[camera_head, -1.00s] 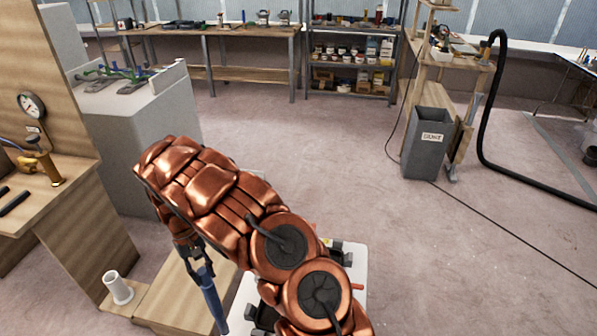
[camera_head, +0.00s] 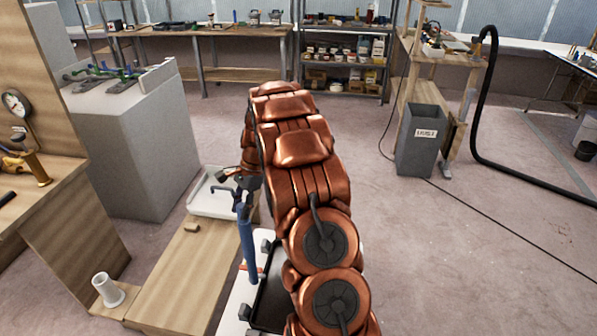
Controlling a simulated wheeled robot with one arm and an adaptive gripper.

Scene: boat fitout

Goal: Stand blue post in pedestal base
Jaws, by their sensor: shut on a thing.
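The blue post (camera_head: 247,245) hangs close to upright below my gripper (camera_head: 246,196). My gripper is shut on its upper end, beside my copper-coloured arm in the middle of the view. The pedestal base is probably the white round socket with a flange (camera_head: 107,290) on the low wooden surface at the lower left. The post is well to the right of this socket and apart from it. My arm hides part of the gripper, and the exact finger contact is too small to see.
A wooden bench (camera_head: 185,275) lies between the post and the socket, with a small tan block (camera_head: 191,228) on it. A white sink-like tray (camera_head: 212,195) stands behind. A grey cabinet block (camera_head: 140,150) is at left. A grey bin (camera_head: 422,140) stands on open floor at right.

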